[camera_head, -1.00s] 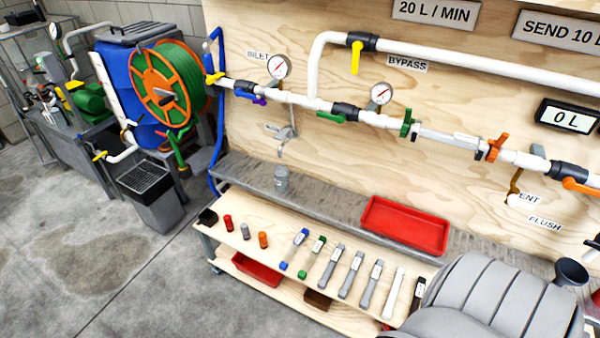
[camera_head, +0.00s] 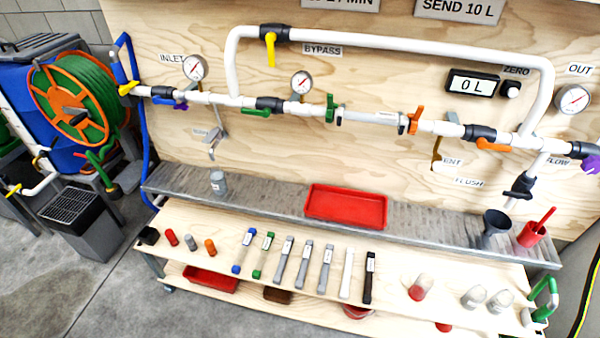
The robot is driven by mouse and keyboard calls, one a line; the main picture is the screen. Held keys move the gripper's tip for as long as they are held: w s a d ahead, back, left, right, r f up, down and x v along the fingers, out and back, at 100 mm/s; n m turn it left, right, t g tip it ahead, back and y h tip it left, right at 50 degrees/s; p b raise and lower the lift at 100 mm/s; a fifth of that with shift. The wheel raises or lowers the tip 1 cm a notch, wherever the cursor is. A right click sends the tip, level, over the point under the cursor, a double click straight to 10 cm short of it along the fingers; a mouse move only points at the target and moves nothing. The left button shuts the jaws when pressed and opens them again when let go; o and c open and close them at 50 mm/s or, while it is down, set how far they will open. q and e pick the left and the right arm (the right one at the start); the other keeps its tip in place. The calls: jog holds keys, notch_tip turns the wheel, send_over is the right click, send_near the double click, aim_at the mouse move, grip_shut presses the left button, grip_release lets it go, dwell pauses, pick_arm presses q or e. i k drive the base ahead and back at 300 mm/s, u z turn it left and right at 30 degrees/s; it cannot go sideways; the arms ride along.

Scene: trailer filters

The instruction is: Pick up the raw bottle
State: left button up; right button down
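Several small bottles or jars stand at the right end of the wooden shelf: one with red in or on it (camera_head: 420,287), a clear-grey one (camera_head: 473,297) and another clear-grey one (camera_head: 499,300) beside it. I cannot read a label on any of them, so I cannot tell which is the raw bottle. A small grey cup-like container (camera_head: 218,182) stands on the metal ledge (camera_head: 270,197) below a small tap. Neither of my grippers is in view.
A red tray (camera_head: 345,206) sits on the ledge. Caps and several tools, including a blue-ended one (camera_head: 243,251), line the wooden shelf (camera_head: 390,262). A black funnel (camera_head: 495,226) and red cup (camera_head: 530,235) stand right. Pipes with valves run above. Floor is clear at lower left.

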aim_at(216, 175)
jog(key=z, duration=0.4)
jog(key=i, duration=1)
